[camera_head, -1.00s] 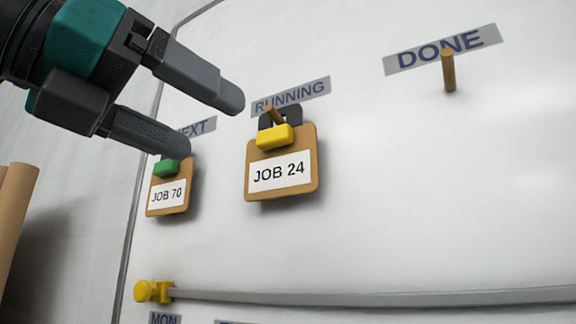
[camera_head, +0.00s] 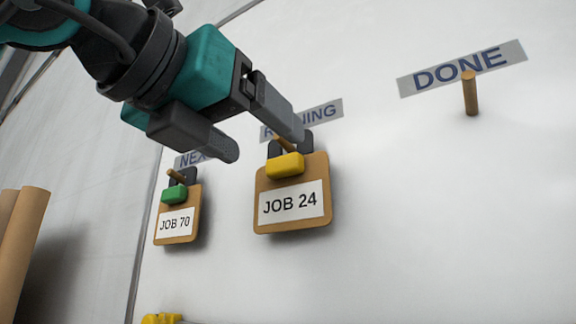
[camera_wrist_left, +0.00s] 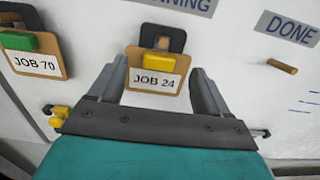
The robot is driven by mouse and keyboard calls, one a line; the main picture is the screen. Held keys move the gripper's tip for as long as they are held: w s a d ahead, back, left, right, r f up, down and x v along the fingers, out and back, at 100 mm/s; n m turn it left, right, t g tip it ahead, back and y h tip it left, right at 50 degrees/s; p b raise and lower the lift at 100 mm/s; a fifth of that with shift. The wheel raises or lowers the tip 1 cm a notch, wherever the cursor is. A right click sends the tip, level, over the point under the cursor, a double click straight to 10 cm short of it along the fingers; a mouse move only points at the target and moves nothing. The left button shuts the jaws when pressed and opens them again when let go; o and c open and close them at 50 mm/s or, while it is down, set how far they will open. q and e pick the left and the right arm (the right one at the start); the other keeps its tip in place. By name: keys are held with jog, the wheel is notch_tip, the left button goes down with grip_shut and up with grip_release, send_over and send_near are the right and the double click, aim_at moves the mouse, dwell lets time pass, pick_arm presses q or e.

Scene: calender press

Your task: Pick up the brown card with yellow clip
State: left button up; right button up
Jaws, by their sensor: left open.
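The brown card with the yellow clip (camera_head: 293,205) is labelled JOB 24. It hangs on a wooden peg (camera_head: 284,145) under the RUNNING label, which a finger partly covers. My left gripper (camera_head: 262,135) is open and empty, above and left of the clip in the head view. In the left wrist view the card (camera_wrist_left: 153,82) appears between the two open fingers (camera_wrist_left: 160,90), beyond their tips. I see no contact with it. My right gripper is out of view.
A brown card with a green clip (camera_head: 178,224), JOB 70, hangs just left under NEXT. An empty peg (camera_head: 470,93) stands under the DONE label (camera_head: 462,68). Brown rolls (camera_head: 22,245) stand at the far left.

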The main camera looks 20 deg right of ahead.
aim_at(280, 155)
pick_arm(q)
jog(key=p+x, duration=0.2)
jog(key=x, duration=0.2)
jog(key=shift+r, duration=0.1)
jog(key=shift+w+d, duration=0.15)
jog(key=shift+c, duration=0.3)
jog(key=c, duration=1.1)
